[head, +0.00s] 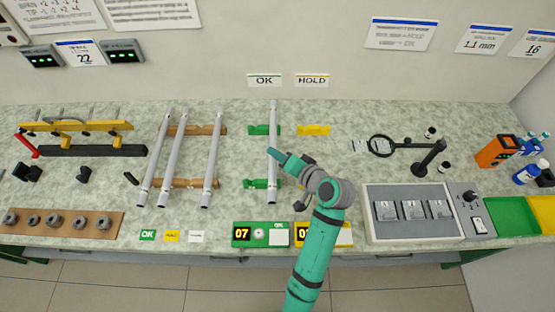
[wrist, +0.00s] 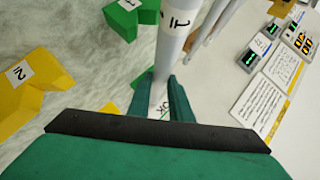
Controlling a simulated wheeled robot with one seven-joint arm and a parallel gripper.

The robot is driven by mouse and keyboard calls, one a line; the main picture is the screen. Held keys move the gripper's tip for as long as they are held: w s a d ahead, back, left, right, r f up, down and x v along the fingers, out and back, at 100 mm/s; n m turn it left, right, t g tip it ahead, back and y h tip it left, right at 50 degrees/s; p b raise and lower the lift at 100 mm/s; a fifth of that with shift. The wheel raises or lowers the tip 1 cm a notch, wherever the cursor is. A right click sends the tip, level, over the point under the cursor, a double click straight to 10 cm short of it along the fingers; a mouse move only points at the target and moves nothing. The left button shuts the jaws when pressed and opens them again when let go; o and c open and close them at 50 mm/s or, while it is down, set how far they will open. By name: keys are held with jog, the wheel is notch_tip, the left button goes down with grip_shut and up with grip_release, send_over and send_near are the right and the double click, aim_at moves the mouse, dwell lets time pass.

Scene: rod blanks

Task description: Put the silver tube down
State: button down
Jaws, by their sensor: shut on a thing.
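The silver tube (head: 273,122) stretches from back to front over the two green rests, the back one (head: 258,130) and the front one (head: 256,184), below the OK sign. I cannot tell whether it touches them. My gripper (head: 274,153) is shut on the tube near its middle, coming from the right. In the wrist view the tube (wrist: 176,38) carries a tag and passes between the fingers of my gripper (wrist: 166,92). A green rest (wrist: 133,14) shows beside the tube there. My wrist partly covers the area to the right of the tube.
Three similar tubes (head: 183,160) lie on brown rests to the left. A yellow rest (head: 314,129) stands to the right under the HOLD sign (head: 312,80). A green counter box (head: 261,234) sits at the front edge. A magnifier (head: 381,146) and grey tray (head: 412,190) are further right.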

jog(key=shift+a+f, duration=0.1)
jog(key=shift+f, duration=1.2)
jog(key=shift+f, duration=0.1)
jog(key=c, duration=1.6)
grip_release()
jog(key=v, duration=1.2)
